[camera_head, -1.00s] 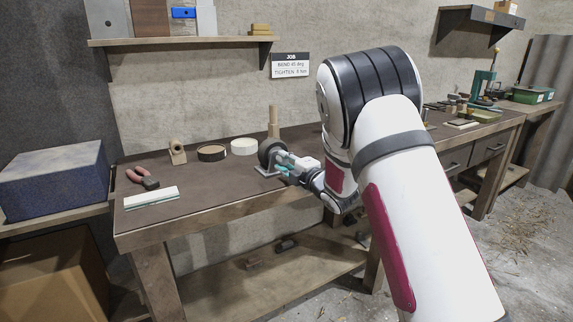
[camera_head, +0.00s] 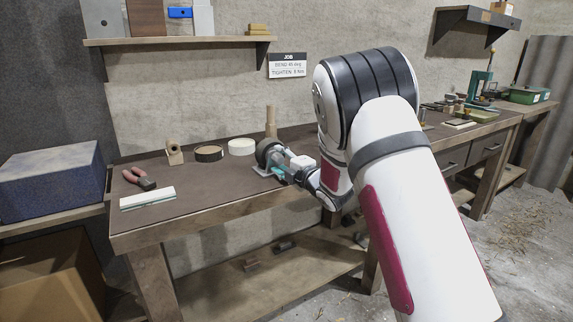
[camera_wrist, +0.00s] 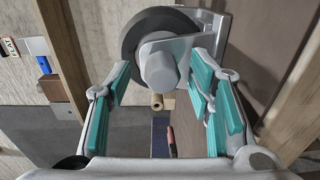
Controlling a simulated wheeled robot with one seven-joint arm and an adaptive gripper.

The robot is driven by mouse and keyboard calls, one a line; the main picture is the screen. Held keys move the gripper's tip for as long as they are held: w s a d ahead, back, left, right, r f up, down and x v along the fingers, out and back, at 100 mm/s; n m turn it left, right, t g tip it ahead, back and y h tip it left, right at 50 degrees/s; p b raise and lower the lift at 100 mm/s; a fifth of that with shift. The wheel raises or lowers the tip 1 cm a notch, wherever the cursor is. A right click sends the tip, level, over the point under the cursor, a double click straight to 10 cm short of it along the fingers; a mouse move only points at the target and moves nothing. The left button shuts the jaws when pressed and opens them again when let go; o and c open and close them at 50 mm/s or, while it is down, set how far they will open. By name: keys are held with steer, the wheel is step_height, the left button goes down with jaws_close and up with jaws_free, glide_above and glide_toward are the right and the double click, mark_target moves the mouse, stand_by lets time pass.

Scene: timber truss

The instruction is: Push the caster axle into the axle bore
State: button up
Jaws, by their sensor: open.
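The caster (camera_head: 268,153) stands on the workbench, a dark wheel (camera_wrist: 133,38) in a grey metal bracket (camera_wrist: 190,43). In the wrist view a thick grey round end, seemingly the caster axle (camera_wrist: 160,69), projects from the bracket towards the camera. The axle bore is not visible; how deep the axle sits cannot be told. My gripper (camera_wrist: 160,92) is open, its teal-padded fingers apart on either side of the axle end, with no clear contact. In the head view my gripper (camera_head: 277,172) is at the caster's front right side.
A wooden post (camera_head: 271,121) stands behind the caster. A dark ring (camera_head: 208,153), a pale ring (camera_head: 242,147) and a wooden block with a round piece (camera_head: 174,152) are to its left. Pliers (camera_head: 139,178) and a pale flat strip (camera_head: 148,198) lie further left. The bench front is clear.

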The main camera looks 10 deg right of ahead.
steer(key=v, duration=1.1)
steer(key=shift+s+d, duration=0.15)
steer(key=shift+s, duration=0.2)
steer(key=shift+r, duration=0.1)
steer(key=s+d+r+m+g+h, duration=0.2)
steer(key=s+d+m+g+h, duration=0.15)
steer(key=s+m, duration=0.25)
steer(key=s+d+r+m+g+h, duration=0.2)
steer(key=s+r+m+h, duration=0.15)
steer(key=s+m, duration=0.25)
steer(key=s+a+f+m+g, duration=0.1)
steer(key=s+a+m+g, duration=0.15)
steer(key=s, duration=0.95)
steer(key=s+a+f+m+g+y, duration=0.15)
steer(key=s+m+g, duration=0.25)
steer(key=s, duration=0.9)
steer(key=s+a+m+g+h, duration=0.1)
steer(key=s+a+m+g, duration=0.25)
steer(key=s, duration=0.85)
step_height(320, 180, up, 16)
steer(key=t+p, duration=0.3)
steer(key=p, duration=1.1)
steer(key=shift+d+f, duration=0.25)
steer(key=shift+d, duration=0.15)
